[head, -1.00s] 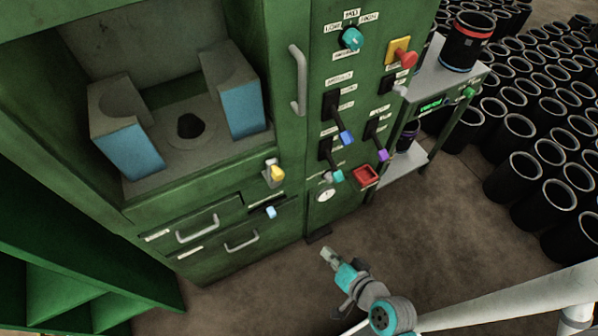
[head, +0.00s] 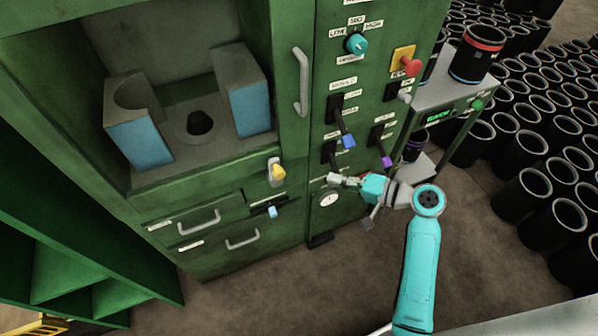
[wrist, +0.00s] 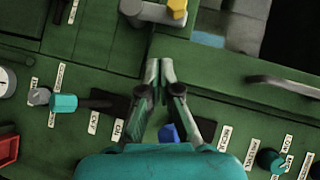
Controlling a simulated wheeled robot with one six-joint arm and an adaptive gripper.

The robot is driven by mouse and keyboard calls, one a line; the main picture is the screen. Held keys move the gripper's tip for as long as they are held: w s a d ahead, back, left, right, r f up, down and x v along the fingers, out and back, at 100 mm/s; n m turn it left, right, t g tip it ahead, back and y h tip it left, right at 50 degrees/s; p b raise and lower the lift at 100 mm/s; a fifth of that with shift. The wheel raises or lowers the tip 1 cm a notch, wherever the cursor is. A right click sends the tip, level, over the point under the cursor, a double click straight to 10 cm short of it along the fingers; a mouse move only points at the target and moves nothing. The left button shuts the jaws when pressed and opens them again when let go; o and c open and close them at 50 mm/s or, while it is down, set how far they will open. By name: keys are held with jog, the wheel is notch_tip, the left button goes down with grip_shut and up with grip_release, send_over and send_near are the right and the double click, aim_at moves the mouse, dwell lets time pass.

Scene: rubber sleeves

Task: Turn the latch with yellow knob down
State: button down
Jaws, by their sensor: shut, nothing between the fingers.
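The latch with the yellow knob (head: 278,172) is on the green machine's front, below the open bay and left of my gripper. In the wrist view the yellow knob (wrist: 177,7) shows at the top edge, partly cut off, beside its grey mount (wrist: 150,13). My gripper (head: 333,179) is shut and empty, in front of the panel right of the latch. In the wrist view its fingertips (wrist: 160,66) are together and apart from the yellow knob.
A blue-knobbed lever (head: 348,141), a purple-knobbed lever (head: 386,161), a gauge (head: 328,199) and a red button (head: 411,68) crowd the panel. A light-blue knob (head: 272,212) sits below the latch. A vertical handle (head: 301,80) stands above. Floor is clear in front.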

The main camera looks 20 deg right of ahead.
jog(key=shift+d+r+n+y, duration=0.3)
jog(key=shift+d+r, duration=0.25)
jog(key=shift+r, duration=0.2)
jog(key=shift+d+r+n+y, duration=0.2)
jog(key=shift+d+r+y, duration=0.1)
jog(key=shift+d+r, duration=0.3)
jog(key=shift+a+r, duration=0.1)
send_near(275, 174)
jog(key=w, duration=0.6)
jog(key=shift+s+a+f, duration=0.15)
jog(key=shift+a+f, duration=0.5)
jog(key=shift+a, duration=0.05)
jog(key=shift+a, duration=0.1)
